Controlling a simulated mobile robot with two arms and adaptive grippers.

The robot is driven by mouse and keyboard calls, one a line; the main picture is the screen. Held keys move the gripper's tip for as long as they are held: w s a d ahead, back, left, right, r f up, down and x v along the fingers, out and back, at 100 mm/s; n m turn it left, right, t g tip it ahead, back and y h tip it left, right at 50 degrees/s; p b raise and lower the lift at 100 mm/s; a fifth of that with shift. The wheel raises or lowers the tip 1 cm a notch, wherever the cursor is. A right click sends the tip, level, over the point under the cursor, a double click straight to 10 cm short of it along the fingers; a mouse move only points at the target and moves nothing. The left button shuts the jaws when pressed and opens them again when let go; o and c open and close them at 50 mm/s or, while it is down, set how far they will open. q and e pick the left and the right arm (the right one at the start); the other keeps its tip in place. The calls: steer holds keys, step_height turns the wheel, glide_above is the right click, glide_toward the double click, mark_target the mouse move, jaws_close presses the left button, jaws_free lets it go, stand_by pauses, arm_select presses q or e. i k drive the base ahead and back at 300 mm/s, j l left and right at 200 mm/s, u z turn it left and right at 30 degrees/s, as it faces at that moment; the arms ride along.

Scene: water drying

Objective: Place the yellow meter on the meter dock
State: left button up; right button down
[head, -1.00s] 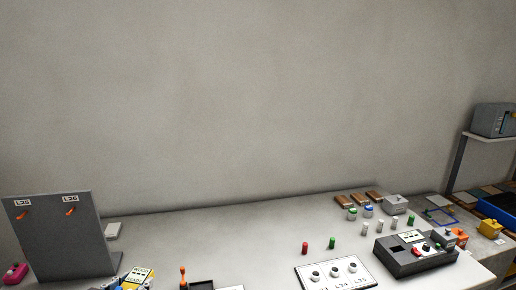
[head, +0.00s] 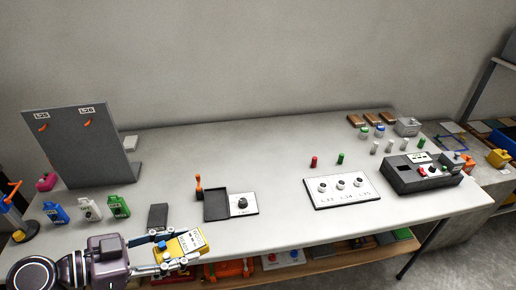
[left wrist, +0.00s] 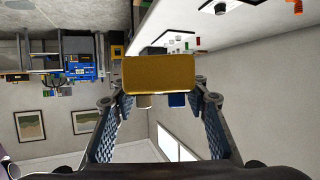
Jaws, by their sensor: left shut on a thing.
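The yellow meter (head: 188,242), a small box with a pale display face, is held in my left gripper (head: 172,252) at the table's front edge. In the left wrist view the meter (left wrist: 160,75) fills the space between the fingertips, its flat yellow side towards the camera. A shallow black tray joined to a white plate with a dark knob (head: 242,203) lies beyond the meter, slightly right; it may be the meter dock, but I cannot read its label. The meter is apart from it. My right gripper does not show.
A dark block (head: 158,216) stands just behind the meter. Small bottles (head: 88,208) stand left, before a grey upright board (head: 80,147). A white socket panel (head: 342,190) lies right. The table's middle back is clear.

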mark_target(216, 204)
steer(key=i+l+u, duration=0.1)
steer(key=i+l, duration=0.35)
steer(key=l, duration=0.2)
steer(key=i+l+u, duration=0.25)
steer(key=i+l, duration=0.2)
steer(key=l, duration=0.3)
steer(key=i+l+u, duration=0.1)
steer(key=l, duration=0.25)
steer(key=i+l, duration=0.25)
steer(key=l, duration=0.15)
steer(key=i+l+u, duration=0.15)
steer(key=l, duration=0.25)
